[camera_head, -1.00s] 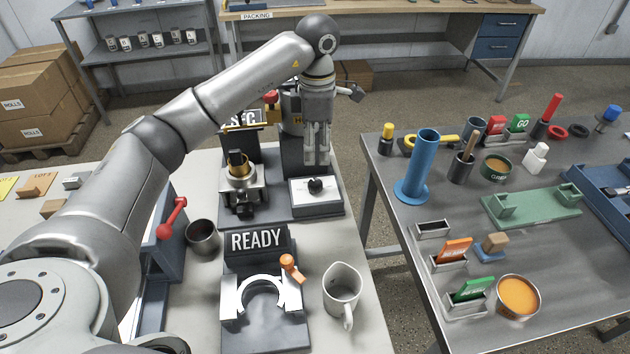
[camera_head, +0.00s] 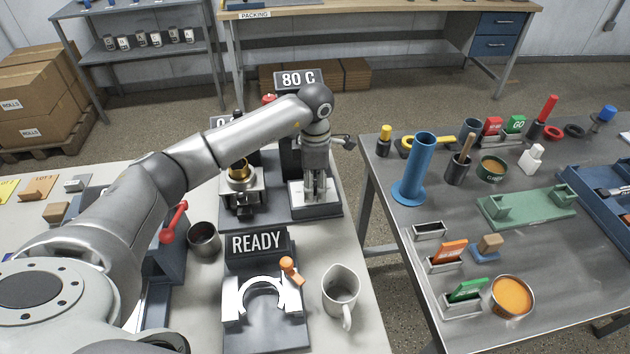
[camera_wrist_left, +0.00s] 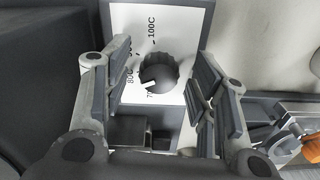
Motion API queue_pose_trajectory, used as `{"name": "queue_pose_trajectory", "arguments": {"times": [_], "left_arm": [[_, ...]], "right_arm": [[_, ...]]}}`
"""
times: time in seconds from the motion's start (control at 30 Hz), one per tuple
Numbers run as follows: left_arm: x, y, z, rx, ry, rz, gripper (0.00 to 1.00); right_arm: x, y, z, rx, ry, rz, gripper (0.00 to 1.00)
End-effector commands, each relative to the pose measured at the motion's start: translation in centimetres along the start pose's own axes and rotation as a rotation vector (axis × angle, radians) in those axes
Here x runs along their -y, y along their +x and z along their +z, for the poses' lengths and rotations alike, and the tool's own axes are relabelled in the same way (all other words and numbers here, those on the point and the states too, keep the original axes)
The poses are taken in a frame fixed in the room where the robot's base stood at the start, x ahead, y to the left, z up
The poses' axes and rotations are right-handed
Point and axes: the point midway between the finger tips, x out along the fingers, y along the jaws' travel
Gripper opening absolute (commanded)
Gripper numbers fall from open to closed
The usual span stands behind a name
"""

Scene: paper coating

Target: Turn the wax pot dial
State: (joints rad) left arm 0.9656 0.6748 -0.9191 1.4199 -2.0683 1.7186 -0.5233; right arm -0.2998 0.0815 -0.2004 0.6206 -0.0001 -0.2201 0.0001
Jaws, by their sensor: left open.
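The wax pot dial (camera_wrist_left: 158,72) is a black ribbed knob on a white scale plate in the left wrist view. Its white pointer mark faces the lower left, near a label starting with 7; 80C and 100C are also printed. My left gripper (camera_head: 316,196) points down over the white dial plate (camera_head: 298,194) in the head view, hiding the knob there. In the left wrist view its open fingers (camera_wrist_left: 160,98) stand on both sides of the knob, with gaps visible. A sign (camera_head: 298,80) behind my arm reads 80 C.
Left of the dial stands a metal fixture with a brass top (camera_head: 238,172). In front are the READY stand (camera_head: 257,243), a grey mug (camera_head: 341,290) and a dark cup (camera_head: 204,238). A red-handled lever (camera_head: 174,220) is at the left. The right table holds several tools.

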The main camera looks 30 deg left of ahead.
Motion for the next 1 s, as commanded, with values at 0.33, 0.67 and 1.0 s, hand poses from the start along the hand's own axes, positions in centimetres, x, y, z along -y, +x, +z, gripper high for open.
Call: {"name": "queue_pose_trajectory", "arguments": {"times": [0.33, 0.67, 1.0], "left_arm": [[0.0, -0.03, 0.01, 0.0, 0.0, 0.0, 0.26], [-0.02, -0.05, 0.01, 0.0, -0.009, 0.0, 0.07], [-0.12, 0.0, -0.02, 0.001, -0.164, 0.002, 0.07]], "right_arm": [[0.0, 0.02, 0.07, 0.001, -0.001, 0.0, 0.0], [0.01, 0.09, 0.1, 0.002, 0.0, 0.0, 0.0], [0.04, 0.86, 0.17, 0.001, 0.0, 0.0, 0.0]]}}
